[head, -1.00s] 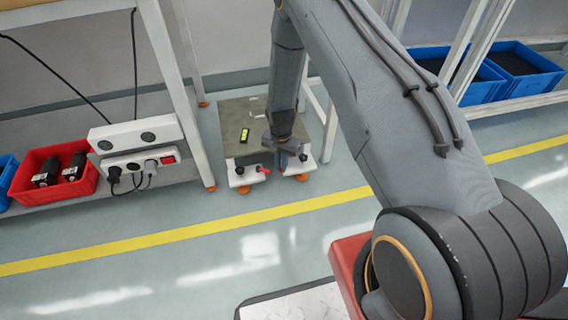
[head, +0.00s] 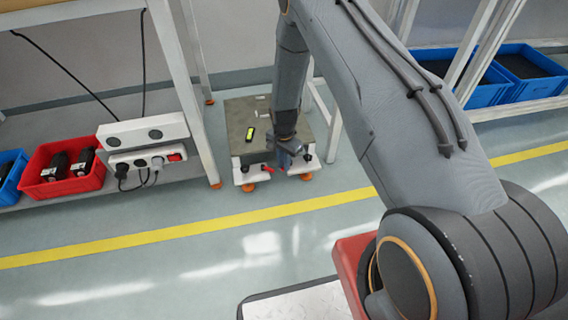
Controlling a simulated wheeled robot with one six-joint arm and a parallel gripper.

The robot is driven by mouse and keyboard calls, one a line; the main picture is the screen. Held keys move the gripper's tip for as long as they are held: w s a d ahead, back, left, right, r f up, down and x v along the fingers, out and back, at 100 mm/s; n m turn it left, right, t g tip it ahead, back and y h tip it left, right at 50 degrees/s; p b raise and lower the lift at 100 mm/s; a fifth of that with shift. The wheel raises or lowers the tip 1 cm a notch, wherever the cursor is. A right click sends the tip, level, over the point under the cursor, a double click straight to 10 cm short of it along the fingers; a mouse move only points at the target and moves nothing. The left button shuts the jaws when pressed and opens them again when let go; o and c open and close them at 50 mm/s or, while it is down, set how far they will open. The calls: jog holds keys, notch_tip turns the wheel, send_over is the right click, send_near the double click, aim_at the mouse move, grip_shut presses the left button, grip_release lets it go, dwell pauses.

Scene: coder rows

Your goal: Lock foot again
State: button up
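A low grey-topped machine block (head: 246,125) stands on the floor between the benches. Its front has white brackets with dark knobs and orange feet; the left foot (head: 248,187) and the right foot (head: 305,177) both show. A small red lever (head: 267,168) sits by the left bracket. My gripper (head: 287,160) points down at the block's front edge, between the brackets and close to the right one. It is small and partly merged with the dark parts behind it, so I cannot tell its opening or any contact.
A yellow-green level (head: 250,134) lies on the block's top. A bench leg (head: 196,100) and a power strip (head: 147,160) are on the left, beside a red bin (head: 62,186) with black parts. Blue bins (head: 520,75) stand at right. The floor in front is clear.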

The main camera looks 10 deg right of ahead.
jog(key=shift+o, duration=1.3)
jog(key=shift+r, duration=0.1)
notch_tip(320, 180, up, 8)
jog(key=p, duration=0.3)
jog(key=shift+f, duration=0.2)
